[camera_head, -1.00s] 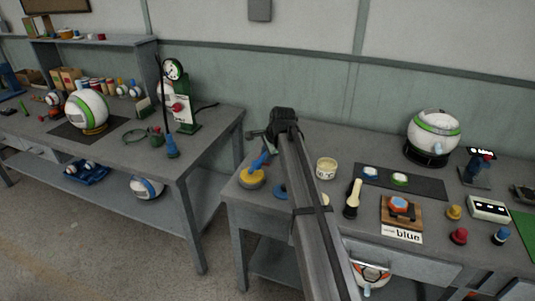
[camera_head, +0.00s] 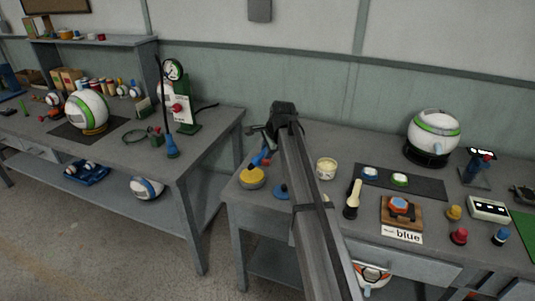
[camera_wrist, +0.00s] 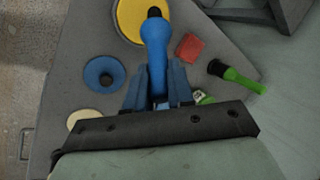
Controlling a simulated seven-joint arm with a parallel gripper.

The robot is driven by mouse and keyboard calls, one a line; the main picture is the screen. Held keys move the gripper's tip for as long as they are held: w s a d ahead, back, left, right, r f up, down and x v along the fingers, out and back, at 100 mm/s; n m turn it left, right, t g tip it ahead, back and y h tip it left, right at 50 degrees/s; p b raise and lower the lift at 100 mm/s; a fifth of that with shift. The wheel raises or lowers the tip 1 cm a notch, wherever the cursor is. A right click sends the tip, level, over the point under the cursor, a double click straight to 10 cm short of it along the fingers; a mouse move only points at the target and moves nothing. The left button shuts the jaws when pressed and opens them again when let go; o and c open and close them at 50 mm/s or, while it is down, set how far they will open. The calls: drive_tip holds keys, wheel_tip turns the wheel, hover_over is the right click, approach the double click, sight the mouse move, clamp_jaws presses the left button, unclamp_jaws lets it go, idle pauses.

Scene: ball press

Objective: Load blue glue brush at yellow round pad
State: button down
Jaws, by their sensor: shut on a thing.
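My gripper (camera_wrist: 157,88) is shut on the blue glue brush (camera_wrist: 155,42), whose handle lies between the fingers in the wrist view. The brush's dark tip points at the yellow round pad (camera_wrist: 131,18) and overlaps it in that view; I cannot tell whether they touch. In the head view the blue brush (camera_head: 257,161) is a small blue shape just above the yellow round pad (camera_head: 252,178), near the table's left end. My arm hides most of the gripper there.
A blue round pad (camera_wrist: 104,75) lies near the yellow one. A red block (camera_wrist: 189,47) and a green brush with a black tip (camera_wrist: 240,80) lie to the right.

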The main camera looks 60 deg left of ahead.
drive_tip(key=shift+r, duration=2.55)
